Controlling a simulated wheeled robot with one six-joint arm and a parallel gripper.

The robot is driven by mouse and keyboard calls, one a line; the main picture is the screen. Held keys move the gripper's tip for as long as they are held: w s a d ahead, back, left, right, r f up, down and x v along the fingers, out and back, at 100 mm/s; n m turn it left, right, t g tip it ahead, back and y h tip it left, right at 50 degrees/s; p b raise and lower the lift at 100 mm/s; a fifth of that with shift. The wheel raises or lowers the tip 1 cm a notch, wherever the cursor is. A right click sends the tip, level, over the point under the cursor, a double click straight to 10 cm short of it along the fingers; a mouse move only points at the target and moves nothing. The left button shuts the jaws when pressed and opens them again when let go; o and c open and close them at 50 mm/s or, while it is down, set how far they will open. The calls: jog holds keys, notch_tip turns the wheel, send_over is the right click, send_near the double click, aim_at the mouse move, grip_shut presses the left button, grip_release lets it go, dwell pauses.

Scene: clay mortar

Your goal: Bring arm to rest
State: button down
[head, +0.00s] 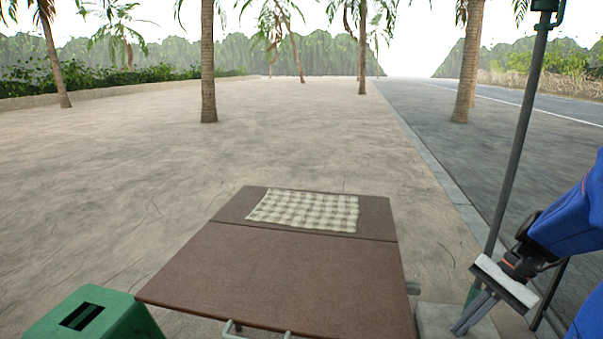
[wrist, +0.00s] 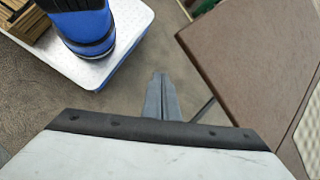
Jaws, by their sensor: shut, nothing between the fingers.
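My gripper (head: 472,314) is at the lower right of the head view, to the right of the brown table and apart from it, pointing down and to the left. Its two grey fingers are together with nothing between them. In the wrist view the fingers (wrist: 161,97) show shut at the centre, over bare ground. My blue arm comes in from the right edge of the head view.
A brown folding table (head: 290,275) stands in front, with a checked cloth (head: 305,211) flat near its far edge. A green stool (head: 90,318) is at the lower left. A pole (head: 520,130) rises from a base close to my gripper. Palms stand farther off.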

jog(key=s+a+r+n+t+h, duration=0.4)
jog(key=s+a+n+t+h, duration=0.1)
jog(key=a+n, duration=0.5)
jog(key=shift+s+a+r+n+t+h, duration=0.35)
jog(key=shift+s+n+h, duration=0.35)
jog(key=shift+n+h, duration=0.3)
jog(key=shift+d, duration=0.15)
dwell(0.6)
